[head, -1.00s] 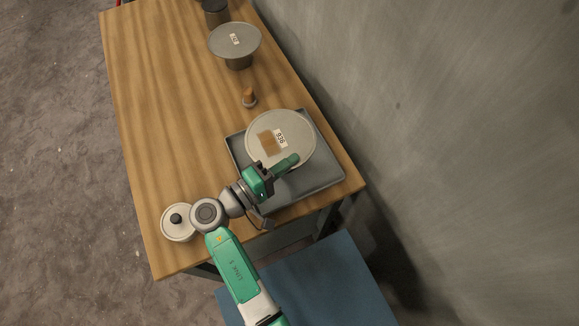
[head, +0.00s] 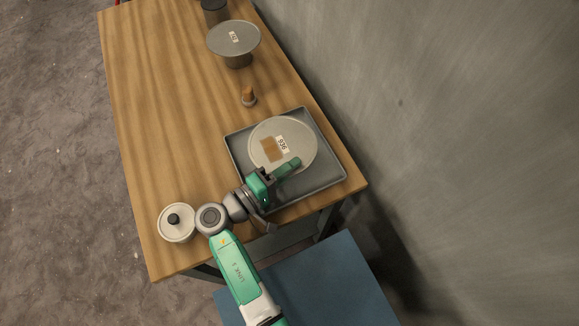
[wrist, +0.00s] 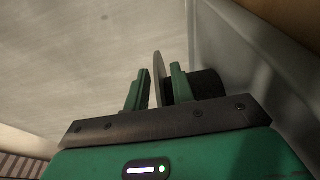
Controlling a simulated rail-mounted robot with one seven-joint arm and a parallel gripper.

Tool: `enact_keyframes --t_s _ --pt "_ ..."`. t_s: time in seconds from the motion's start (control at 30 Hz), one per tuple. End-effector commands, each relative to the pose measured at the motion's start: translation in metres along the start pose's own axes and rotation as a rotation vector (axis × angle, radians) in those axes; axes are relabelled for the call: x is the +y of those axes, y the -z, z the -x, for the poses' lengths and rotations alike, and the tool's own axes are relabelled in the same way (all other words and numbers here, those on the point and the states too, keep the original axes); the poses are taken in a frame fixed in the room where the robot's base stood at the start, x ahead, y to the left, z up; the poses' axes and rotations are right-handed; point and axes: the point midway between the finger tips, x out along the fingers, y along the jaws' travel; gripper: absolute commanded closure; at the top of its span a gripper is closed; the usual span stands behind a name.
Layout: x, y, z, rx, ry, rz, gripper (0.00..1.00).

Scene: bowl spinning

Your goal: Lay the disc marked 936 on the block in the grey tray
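The pale round disc marked 936 (head: 262,133) is over the grey tray (head: 328,178), with a tan patch beside its label. In the wrist view the disc (wrist: 158,68) shows edge-on as a thin strip between my two fingers, with narrow gaps on both sides. My gripper (head: 289,167) is open around the disc's near rim; it also shows in the wrist view (wrist: 160,88). A dark block (wrist: 208,84) shows behind the finger on the tray side of the disc, and the disc appears to rest against it. The disc hides the block in the head view.
Another labelled grey disc (head: 222,42) sits on a stand farther back. A small orange-topped piece (head: 248,94) stands just beyond the tray. A lidded pot (head: 178,232) stands left of my arm. A dark cylinder (head: 214,12) is at the back. The table's left side is clear.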

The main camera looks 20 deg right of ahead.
Motion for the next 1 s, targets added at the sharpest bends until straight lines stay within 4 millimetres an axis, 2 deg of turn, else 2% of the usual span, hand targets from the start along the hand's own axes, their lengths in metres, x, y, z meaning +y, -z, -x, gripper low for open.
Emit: enact_keyframes --t_s 0.23,0.37,0.6,0.7,0.83,1.0 --pt "0.006 0.0 0.002 0.001 0.0 0.0 0.76" --pt "0.005 0.001 0.029 0.005 -0.001 0.001 0.76" --pt "0.004 0.001 0.089 0.004 0.0 0.0 0.76" --pt "0.004 0.001 0.106 0.002 0.0 0.001 0.76" --pt "0.004 0.0 0.118 0.001 -0.001 0.001 0.76" --pt "0.003 0.0 0.121 0.0 0.0 0.0 0.76"
